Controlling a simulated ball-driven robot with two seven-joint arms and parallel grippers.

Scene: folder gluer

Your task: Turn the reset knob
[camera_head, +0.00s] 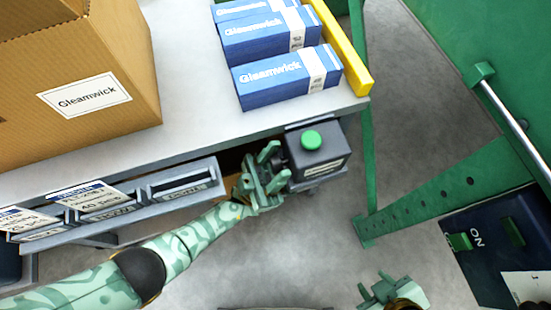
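A dark control box (317,160) with a round green knob (312,140) on top is fixed at the bench's front edge. At the far right, a dark panel (485,262) marked ON carries a green switch (460,242). No lettering I can read says which control is the reset knob. My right gripper (374,287) is low in the view, fingers apart and empty, clear of both controls.
A cardboard box (75,85) and blue Gleamwick cartons (287,78) stand on the grey bench (195,110), by a yellow rail (340,45). Label trays (180,185) hang along its front. A green machine frame (440,205) stands at right. Open floor lies between.

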